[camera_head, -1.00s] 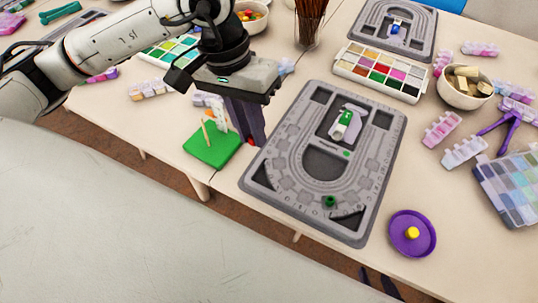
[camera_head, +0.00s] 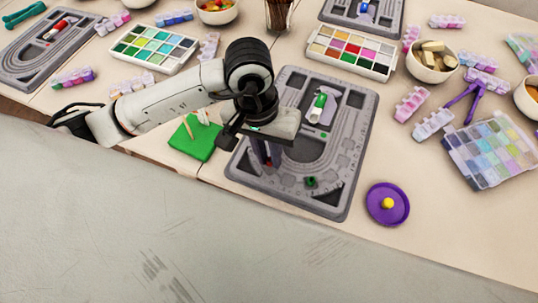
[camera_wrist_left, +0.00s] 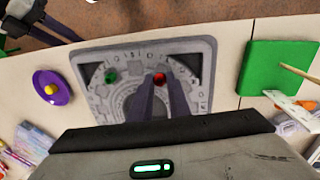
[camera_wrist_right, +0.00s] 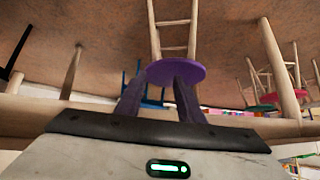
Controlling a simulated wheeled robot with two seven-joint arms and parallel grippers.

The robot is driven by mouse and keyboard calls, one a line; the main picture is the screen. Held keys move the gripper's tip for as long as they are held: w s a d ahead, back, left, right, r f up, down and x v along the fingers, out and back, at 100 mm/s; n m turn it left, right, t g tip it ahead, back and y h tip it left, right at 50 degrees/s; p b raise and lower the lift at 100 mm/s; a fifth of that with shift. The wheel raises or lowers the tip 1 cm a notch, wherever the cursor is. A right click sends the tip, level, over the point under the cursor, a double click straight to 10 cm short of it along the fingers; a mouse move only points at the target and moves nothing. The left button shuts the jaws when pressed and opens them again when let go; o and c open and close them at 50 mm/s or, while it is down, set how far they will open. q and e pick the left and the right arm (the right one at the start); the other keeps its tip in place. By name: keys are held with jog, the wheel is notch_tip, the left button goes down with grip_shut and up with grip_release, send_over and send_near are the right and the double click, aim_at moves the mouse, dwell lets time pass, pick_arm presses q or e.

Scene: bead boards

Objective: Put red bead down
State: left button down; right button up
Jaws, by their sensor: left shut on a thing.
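The red bead (camera_wrist_left: 158,79) sits between the fingertips of my left gripper (camera_wrist_left: 160,85), which is shut on it. In the head view my left gripper (camera_head: 268,158) hangs over the left part of the grey bead board (camera_head: 235,165). I cannot tell whether the red bead touches the board. A green bead (camera_head: 310,182) sits on the near part of the board, and it also shows in the left wrist view (camera_wrist_left: 111,76). My right gripper (camera_wrist_right: 162,82) is open and empty, away from the table; the head view does not show it.
A purple dish (camera_head: 375,215) with a yellow bead (camera_head: 388,203) is at the right. A paint box (camera_head: 350,62) and a bowl of wooden pieces (camera_head: 415,72) stand behind.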

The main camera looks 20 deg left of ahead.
pick_arm(q)
jog(key=shift+f, duration=0.85)
pick_arm(e)
jog(key=shift+w+r, duration=0.1)
